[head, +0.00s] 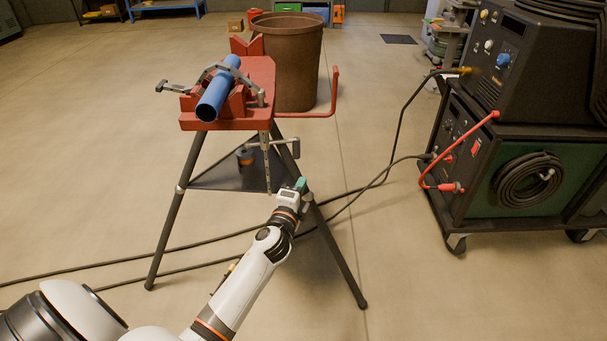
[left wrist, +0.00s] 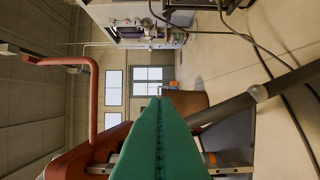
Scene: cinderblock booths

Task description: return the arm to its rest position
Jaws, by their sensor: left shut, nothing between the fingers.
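My left arm comes in from the lower left in the head view and reaches toward the tripod stand. My left gripper (head: 301,184) has green fingertips. It is in front of the stand's right side, below the red top. In the left wrist view the green fingers (left wrist: 158,140) meet along a seam, shut with nothing between them. I cannot tell from these views whether the gripper touches the stand. My right gripper is in neither view.
The tripod stand (head: 262,75) has a red top holding a blue pipe (head: 217,92). A brown bin (head: 292,60) stands behind it. A welding machine cart (head: 520,150) is at the right. Black cables (head: 395,150) cross the floor. Open floor (head: 80,150) lies at the left.

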